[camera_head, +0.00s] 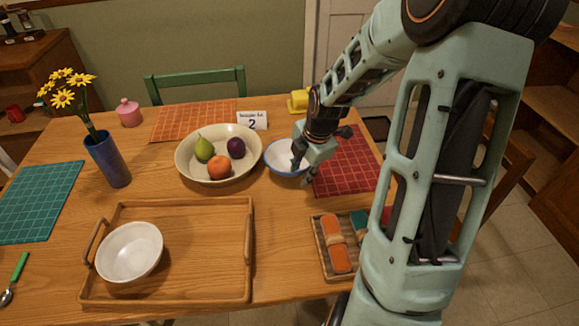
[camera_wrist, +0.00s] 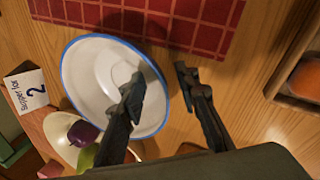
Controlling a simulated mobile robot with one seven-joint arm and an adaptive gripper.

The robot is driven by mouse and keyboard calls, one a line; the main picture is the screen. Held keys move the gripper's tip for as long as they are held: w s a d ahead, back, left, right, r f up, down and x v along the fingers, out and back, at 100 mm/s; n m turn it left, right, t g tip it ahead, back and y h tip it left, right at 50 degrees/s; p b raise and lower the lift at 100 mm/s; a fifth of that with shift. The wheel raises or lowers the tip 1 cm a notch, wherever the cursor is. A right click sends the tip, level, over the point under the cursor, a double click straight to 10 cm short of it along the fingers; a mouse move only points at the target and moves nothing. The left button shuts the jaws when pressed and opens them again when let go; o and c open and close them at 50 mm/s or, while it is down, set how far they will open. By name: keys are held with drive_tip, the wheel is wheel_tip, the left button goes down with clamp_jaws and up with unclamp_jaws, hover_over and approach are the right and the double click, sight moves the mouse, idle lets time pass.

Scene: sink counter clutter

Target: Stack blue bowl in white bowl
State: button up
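The blue bowl (camera_head: 281,157) has a white inside and a blue rim. It sits upright on the table, right of the fruit bowl; it also shows in the wrist view (camera_wrist: 92,78). My gripper (camera_head: 301,174) is at this bowl's right side and partly hides it. In the wrist view my gripper (camera_wrist: 160,84) is open and empty, with one finger over the bowl's inside and the other outside its rim. I cannot tell whether the fingers touch it. The white bowl (camera_head: 130,252) stands empty and upright on the left of the wooden tray, seen in the head view.
A cream fruit bowl (camera_head: 183,164) holds a pear, an orange and a plum. A number card (camera_head: 252,120) stands behind it. A red placemat (camera_head: 345,165) lies right of my gripper. A blue vase (camera_head: 108,160) stands left. The wooden tray (camera_head: 205,245) is clear on its right.

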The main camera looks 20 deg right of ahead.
drive_tip(key=c, duration=0.7)
clamp_jaws()
drive_tip(key=shift+s+f, duration=0.1)
